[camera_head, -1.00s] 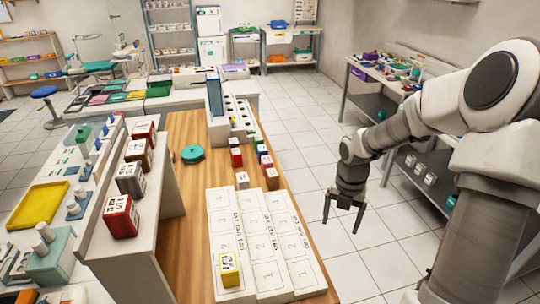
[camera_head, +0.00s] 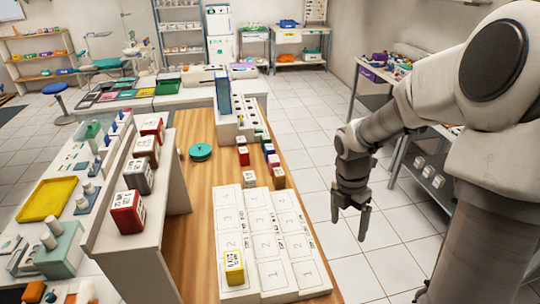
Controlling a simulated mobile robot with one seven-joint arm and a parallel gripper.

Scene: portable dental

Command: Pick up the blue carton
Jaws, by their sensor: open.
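A small blue carton (camera_head: 268,149) stands on the wooden table, in a short row of small cartons right of the table's middle. A red carton (camera_head: 273,160) stands just in front of it, and a green one (camera_head: 265,139) is behind it. Its lower part is partly hidden by the red carton. My gripper (camera_head: 350,226) hangs pointing down, open and empty, over the floor to the right of the table. It is apart from the carton, nearer the camera and to its right.
A white numbered board (camera_head: 262,236) with a yellow carton (camera_head: 234,267) covers the table's front. Other small cartons, red (camera_head: 243,155), tan (camera_head: 249,178) and brown (camera_head: 278,178), stand near. A tall blue box (camera_head: 223,96) is behind. A raised shelf (camera_head: 165,210) flanks the left.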

